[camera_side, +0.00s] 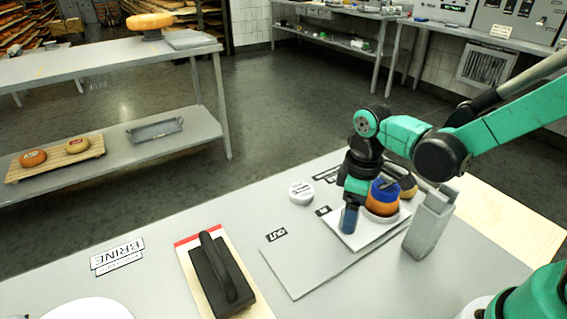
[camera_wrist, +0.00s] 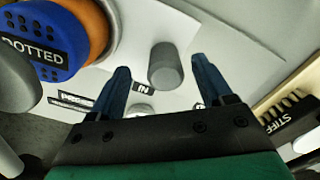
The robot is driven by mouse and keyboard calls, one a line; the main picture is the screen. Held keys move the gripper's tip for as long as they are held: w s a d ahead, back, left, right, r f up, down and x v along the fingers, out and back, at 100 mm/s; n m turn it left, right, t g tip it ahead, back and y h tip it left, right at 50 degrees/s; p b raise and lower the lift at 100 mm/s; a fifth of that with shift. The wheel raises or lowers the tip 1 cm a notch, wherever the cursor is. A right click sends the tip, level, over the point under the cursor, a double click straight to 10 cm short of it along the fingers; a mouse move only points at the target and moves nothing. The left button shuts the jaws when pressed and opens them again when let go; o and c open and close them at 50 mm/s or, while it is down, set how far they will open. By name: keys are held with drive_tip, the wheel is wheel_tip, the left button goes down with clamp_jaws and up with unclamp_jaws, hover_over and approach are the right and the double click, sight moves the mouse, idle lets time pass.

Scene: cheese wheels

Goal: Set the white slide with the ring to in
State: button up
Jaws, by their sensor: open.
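The white slide (camera_side: 368,236) is a pale plate on a larger grey-white board (camera_side: 312,270), near the end by the IN label (camera_side: 322,210). A round orange piece with a blue top (camera_side: 383,196) sits on it; in the wrist view the blue top (camera_wrist: 45,45) reads DOTTED. A grey upright peg (camera_wrist: 165,68) stands near the IN label (camera_wrist: 143,89). My gripper (camera_wrist: 160,68) is open, one blue finger on each side of the peg in the wrist view. Contact cannot be told. In the side view my gripper (camera_side: 349,220) is low over the slide, hiding the peg.
A black-handled brush (camera_side: 222,270) lies left of the board. A BRINE sign (camera_side: 118,256) and a small white round tub (camera_side: 301,192) are on the table. A grey upright block (camera_side: 430,222) stands close right of the slide.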

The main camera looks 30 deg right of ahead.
drive_tip(key=shift+r, duration=1.8)
drive_tip(key=shift+r, duration=0.1)
wheel_tip(320, 180, up, 6)
drive_tip(key=s+d+m+t, duration=0.2)
drive_tip(key=m+t, duration=0.4)
drive_tip(key=t, duration=0.1)
drive_tip(key=shift+d+m, duration=0.15)
drive_tip(key=shift+m, duration=0.25)
